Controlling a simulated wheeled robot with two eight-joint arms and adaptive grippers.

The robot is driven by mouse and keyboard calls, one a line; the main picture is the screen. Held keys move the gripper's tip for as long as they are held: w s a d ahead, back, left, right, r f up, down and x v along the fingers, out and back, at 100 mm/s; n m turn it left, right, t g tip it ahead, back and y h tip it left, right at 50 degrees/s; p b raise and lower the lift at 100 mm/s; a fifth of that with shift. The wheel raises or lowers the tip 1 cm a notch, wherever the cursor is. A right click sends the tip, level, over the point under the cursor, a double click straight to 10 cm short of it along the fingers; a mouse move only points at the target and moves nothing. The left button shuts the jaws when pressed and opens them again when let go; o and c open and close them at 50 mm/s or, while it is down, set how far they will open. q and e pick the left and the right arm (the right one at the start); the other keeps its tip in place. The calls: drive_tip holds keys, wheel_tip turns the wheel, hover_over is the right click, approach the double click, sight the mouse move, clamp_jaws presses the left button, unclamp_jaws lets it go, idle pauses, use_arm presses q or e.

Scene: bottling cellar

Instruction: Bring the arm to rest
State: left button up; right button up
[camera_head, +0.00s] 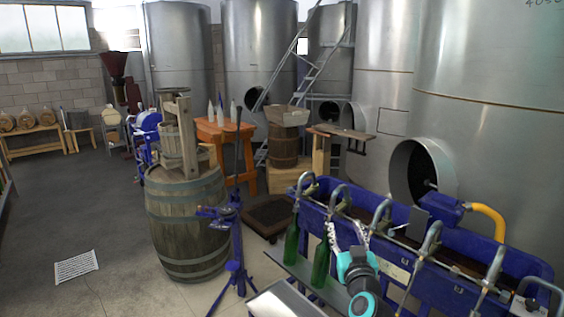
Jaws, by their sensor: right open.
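My right gripper (347,233), with a teal body and light jointed fingers, reaches up from the bottom of the head view. Its fingers are spread apart and nothing shows between them. It is in front of the blue bottling machine (460,282) with its row of curved metal spouts. Two green bottles stand at the machine's left end, one farther left (291,244) and one (320,264) just left of the gripper. I cannot tell whether the left finger touches the nearer bottle. My left gripper is not in view.
A wooden barrel (187,225) and a blue stand (236,262) are left of the machine. A pale metal surface (285,300) lies at the bottom edge. Large steel tanks (490,130) rise behind the machine.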

drive_tip(key=s+a+f+n+g+y, duration=0.3)
drive_tip(key=s+f+g, duration=0.45)
drive_tip(key=s, duration=0.65)
drive_tip(key=s+d+f+m+g+h, duration=0.1)
drive_tip(key=s+d+f+g, duration=0.1)
drive_tip(key=s+f, duration=0.4)
drive_tip(key=s+d+f+m+g+h, duration=0.1)
drive_tip(key=s+f+m+g, duration=0.1)
drive_tip(key=s+f, duration=0.4)
drive_tip(key=s, duration=0.4)
drive_tip(key=shift+d+f+h, duration=0.3)
drive_tip(key=shift+d, duration=0.1)
